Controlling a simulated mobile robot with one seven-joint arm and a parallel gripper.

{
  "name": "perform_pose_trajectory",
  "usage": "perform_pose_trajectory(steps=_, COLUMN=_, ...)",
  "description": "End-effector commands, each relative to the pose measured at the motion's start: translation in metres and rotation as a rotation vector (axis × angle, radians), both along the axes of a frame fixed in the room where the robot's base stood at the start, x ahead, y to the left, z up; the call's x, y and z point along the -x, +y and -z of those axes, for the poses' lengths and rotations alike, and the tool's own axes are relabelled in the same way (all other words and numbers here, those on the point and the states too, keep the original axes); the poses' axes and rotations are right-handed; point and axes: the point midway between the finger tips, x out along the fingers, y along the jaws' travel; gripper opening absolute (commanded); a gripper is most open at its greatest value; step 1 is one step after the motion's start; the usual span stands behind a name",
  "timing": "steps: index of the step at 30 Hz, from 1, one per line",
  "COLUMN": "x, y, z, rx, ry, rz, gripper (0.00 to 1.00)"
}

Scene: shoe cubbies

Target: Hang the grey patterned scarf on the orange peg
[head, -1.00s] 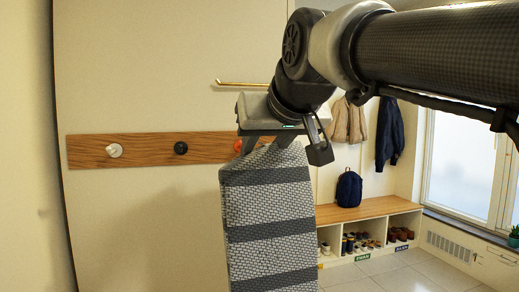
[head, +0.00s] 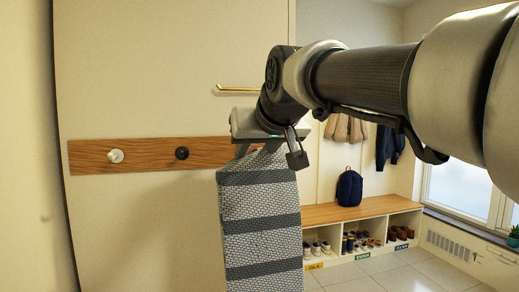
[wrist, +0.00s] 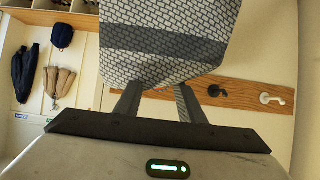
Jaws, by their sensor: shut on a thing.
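The grey patterned scarf (head: 259,205), light grey brick pattern with dark bands, hangs down from my gripper (head: 257,148) in front of the wooden peg board (head: 140,155). My gripper is shut on its top edge. The scarf also shows large in the wrist view (wrist: 165,45), between and beyond the two fingers of my gripper (wrist: 160,97). The orange peg cannot be made out clearly; the gripper and scarf cover the right part of the board, where it was seen earlier. I cannot tell whether the scarf touches the peg.
A white peg (head: 115,156) and a black peg (head: 182,153) on the board are bare. A brass rail (head: 238,89) is above my gripper. To the right are a cubby bench (head: 360,210) with shoes, a blue backpack (head: 349,188) and hanging jackets (head: 390,147).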

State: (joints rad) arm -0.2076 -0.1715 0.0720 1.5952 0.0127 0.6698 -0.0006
Motion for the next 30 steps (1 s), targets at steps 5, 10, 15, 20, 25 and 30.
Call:
perform_pose_trajectory(steps=5, x=-0.013, y=0.004, z=-0.002, rx=-0.001, ry=-0.002, rz=0.0, gripper=0.0)
perform_pose_trajectory(steps=10, x=-0.024, y=0.007, z=-0.001, rx=0.001, ry=-0.001, rz=0.0, gripper=0.0)
perform_pose_trajectory(steps=15, x=-0.036, y=0.01, z=-0.001, rx=0.001, ry=-0.001, rz=0.0, gripper=0.0)
perform_pose_trajectory(steps=20, x=-0.046, y=0.014, z=-0.001, rx=0.001, ry=-0.001, rz=0.0, gripper=0.0)
perform_pose_trajectory(steps=25, x=-0.056, y=0.016, z=0.005, rx=0.0, ry=-0.001, rz=0.0, gripper=0.0)
perform_pose_trajectory(steps=30, x=-0.06, y=0.017, z=0.011, rx=-0.001, ry=-0.002, rz=0.0, gripper=0.0)
